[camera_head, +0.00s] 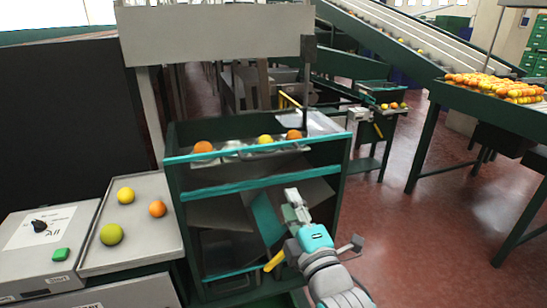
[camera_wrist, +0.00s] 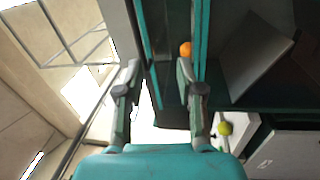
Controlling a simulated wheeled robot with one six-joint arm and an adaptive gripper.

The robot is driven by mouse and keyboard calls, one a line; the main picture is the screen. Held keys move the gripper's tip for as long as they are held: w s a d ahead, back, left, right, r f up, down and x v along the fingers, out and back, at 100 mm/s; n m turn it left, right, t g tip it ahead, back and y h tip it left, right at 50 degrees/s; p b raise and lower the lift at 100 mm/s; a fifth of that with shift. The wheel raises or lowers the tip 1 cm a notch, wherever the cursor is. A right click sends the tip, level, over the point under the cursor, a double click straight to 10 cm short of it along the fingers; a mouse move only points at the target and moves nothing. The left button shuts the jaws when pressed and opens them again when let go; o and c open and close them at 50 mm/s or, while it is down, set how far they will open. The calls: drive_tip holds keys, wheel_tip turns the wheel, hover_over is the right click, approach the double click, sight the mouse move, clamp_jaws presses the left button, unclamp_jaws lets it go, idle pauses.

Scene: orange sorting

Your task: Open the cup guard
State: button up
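A dark green sorting stand has a row of pale cups (camera_head: 232,148) behind a teal front rail (camera_head: 240,152). Oranges (camera_head: 203,147) and a yellow fruit (camera_head: 265,140) sit along the row. A clear, pale panel (camera_head: 318,123) lies at the row's right end, and a large grey plate (camera_head: 215,36) stands above; I cannot tell which is the cup guard. My gripper (camera_head: 292,200) is in front of the stand, below the rails, apart from the cups. In the wrist view my gripper (camera_wrist: 158,75) has its fingers spread with nothing between them; an orange (camera_wrist: 185,49) shows beyond.
A grey tray (camera_head: 140,245) with loose fruit and a control box (camera_head: 40,240) with a green button stand at left. A fruit-laden table (camera_head: 480,100) stands at right; the red floor (camera_head: 420,220) between is clear.

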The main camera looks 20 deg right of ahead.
sight(274, 156)
drive_tip(key=shift+n, duration=0.6)
drive_tip(key=w+r, duration=0.2)
drive_tip(key=w, duration=0.2)
drive_tip(key=w+r, duration=0.1)
drive_tip(key=w, duration=0.3)
drive_tip(key=w+r, duration=0.2)
drive_tip(key=w, duration=0.1)
drive_tip(key=shift+w+r, duration=0.35)
drive_tip(key=shift+w, duration=0.05)
clamp_jaws()
